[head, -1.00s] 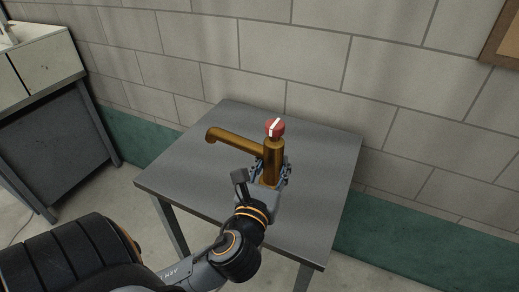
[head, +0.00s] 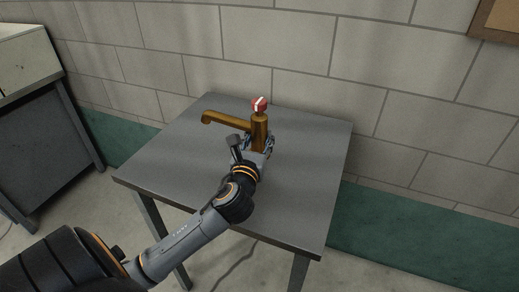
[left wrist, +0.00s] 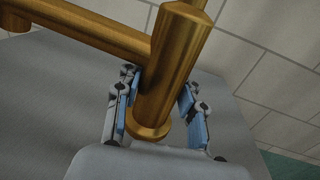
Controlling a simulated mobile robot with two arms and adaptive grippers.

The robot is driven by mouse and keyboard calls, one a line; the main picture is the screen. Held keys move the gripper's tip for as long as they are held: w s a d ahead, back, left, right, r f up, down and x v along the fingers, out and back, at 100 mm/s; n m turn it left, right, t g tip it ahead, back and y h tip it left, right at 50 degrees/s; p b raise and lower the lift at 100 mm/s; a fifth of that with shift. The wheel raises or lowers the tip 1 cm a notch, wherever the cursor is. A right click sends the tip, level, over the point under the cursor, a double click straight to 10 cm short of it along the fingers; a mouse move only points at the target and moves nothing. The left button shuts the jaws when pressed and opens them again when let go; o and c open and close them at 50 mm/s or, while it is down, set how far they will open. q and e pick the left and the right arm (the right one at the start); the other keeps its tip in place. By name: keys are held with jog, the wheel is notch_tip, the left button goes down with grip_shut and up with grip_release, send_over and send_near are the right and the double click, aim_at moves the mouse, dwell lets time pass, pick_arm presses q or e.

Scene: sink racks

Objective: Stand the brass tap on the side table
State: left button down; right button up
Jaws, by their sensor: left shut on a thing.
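The brass tap (head: 259,130) is upright over the grey side table (head: 190,165), with its spout pointing left and a red and white knob on top. My left gripper (head: 258,147) is shut on the tap's lower body. In the left wrist view, the blue-padded fingers of the gripper (left wrist: 160,115) lie on both sides of the brass column (left wrist: 170,75). The tap's round foot shows below the fingers; I cannot tell whether it touches the tabletop. My right gripper is not in view.
A block wall (head: 290,50) stands behind the table. A grey cabinet (head: 40,125) is at the far left. The tabletop around the tap is clear. A cork board (head: 500,22) hangs at the upper right.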

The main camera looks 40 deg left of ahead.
pick_arm(q)
jog(key=shift+w+a+f+b, duration=0.15)
jog(key=shift+f+b, duration=0.1)
jog(key=shift+f, duration=0.65)
jog(key=shift+w+f+b, duration=0.1)
jog(key=shift+f+b, duration=0.1)
jog(key=shift+f, duration=0.7)
jog(key=shift+f, duration=0.15)
jog(key=c, duration=0.8)
grip_release()
